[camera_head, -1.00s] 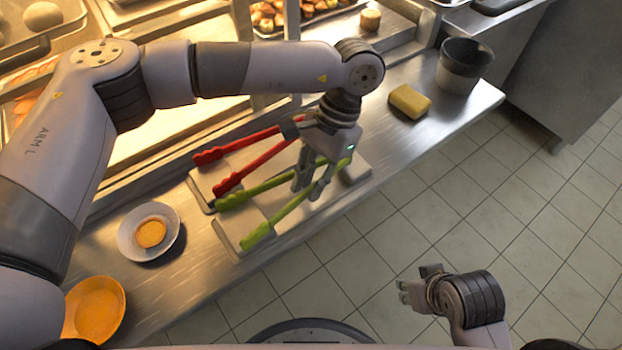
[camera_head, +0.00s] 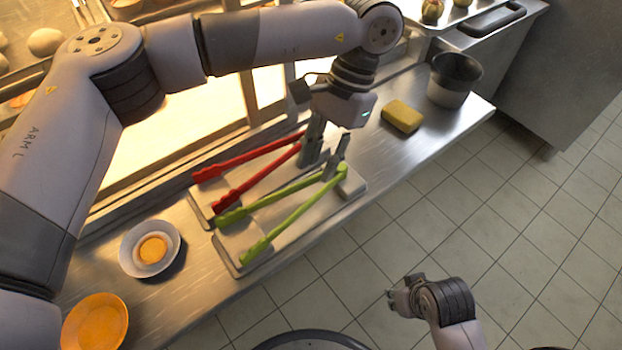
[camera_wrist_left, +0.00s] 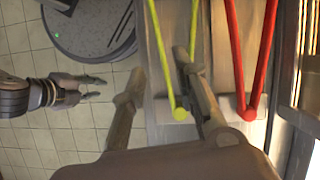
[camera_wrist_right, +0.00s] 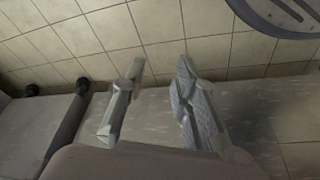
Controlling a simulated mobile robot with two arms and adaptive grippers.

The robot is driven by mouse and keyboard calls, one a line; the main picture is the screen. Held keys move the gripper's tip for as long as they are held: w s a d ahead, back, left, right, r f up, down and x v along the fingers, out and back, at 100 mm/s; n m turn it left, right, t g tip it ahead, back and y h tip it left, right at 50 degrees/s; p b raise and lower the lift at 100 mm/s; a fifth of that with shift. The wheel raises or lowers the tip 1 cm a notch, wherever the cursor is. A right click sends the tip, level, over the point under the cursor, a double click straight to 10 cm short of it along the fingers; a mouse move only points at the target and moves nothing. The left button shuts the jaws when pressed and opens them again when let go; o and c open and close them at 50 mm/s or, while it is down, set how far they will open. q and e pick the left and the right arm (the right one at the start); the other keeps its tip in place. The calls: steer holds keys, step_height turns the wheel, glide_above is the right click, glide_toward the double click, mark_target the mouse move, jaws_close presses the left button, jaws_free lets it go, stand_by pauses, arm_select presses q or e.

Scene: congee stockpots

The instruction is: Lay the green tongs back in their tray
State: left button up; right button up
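The green tongs (camera_head: 290,205) lie spread on the nearer pale tray (camera_head: 231,263) on the steel counter, hinge end to the right. The tip of their far leg is at the border with the neighbouring tray. The red tongs (camera_head: 250,160) lie in that farther tray (camera_head: 198,205). My left gripper (camera_head: 318,171) is open and empty above the hinge end of the green tongs. In the left wrist view its fingers stand apart, with the green hinge (camera_wrist_left: 180,114) below them. My right gripper (camera_head: 391,301) is open and empty over the floor, away from the counter.
A yellow sponge (camera_head: 401,116) and a dark-rimmed pot (camera_head: 453,85) stand to the right on the counter. A white bowl (camera_head: 134,262) and an orange bowl (camera_head: 95,322) stand to the left. A lit food display borders the back. Tiled floor is free in front.

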arm_select(q)
steer(key=v, duration=0.3)
steer(key=shift+w+r, duration=0.1)
steer(key=shift+r, duration=0.25)
steer(key=shift+f, duration=0.1)
